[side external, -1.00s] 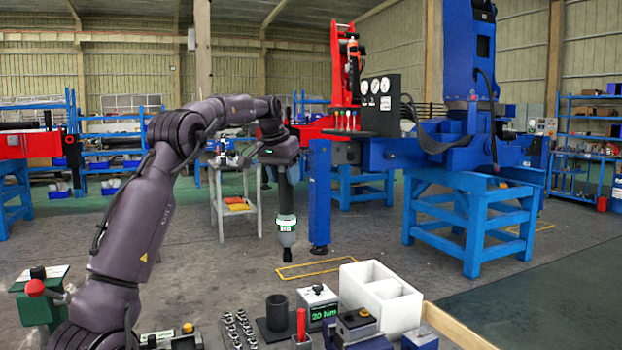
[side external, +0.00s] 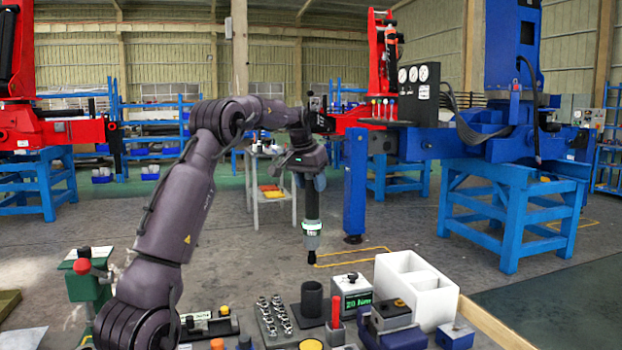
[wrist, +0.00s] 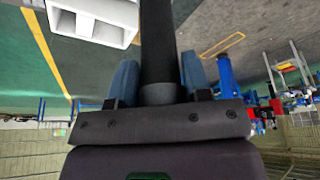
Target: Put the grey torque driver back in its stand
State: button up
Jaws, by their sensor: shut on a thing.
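A black open-topped cylinder (side external: 312,300), which looks like the stand, stands on the bench. The driver's tip appears above the cylinder's opening with a gap between them. Depth alignment cannot be told from this view.
A grey box with a green display (side external: 352,293) stands right of the cylinder, and a white divided bin (side external: 437,300) is beyond it. A socket tray (side external: 274,317) is to the left. A red-handled tool (side external: 336,312) stands in front.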

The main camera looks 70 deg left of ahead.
jog(key=shift+r, duration=0.1)
send_over(307, 222)
jog(key=w+a, duration=0.1)
jog(key=shift+w+f, duration=0.2)
jog(key=shift+f, duration=2.8)
jog(key=shift+f, duration=4.5)
jog(key=o, duration=1.3)
jog(key=shift+o, duration=0.2)
jog(key=shift+s+f, duration=0.1)
jog(key=shift+f, duration=0.1)
jog(key=shift+v, duration=2.6)
jog(key=shift+r, duration=0.1)
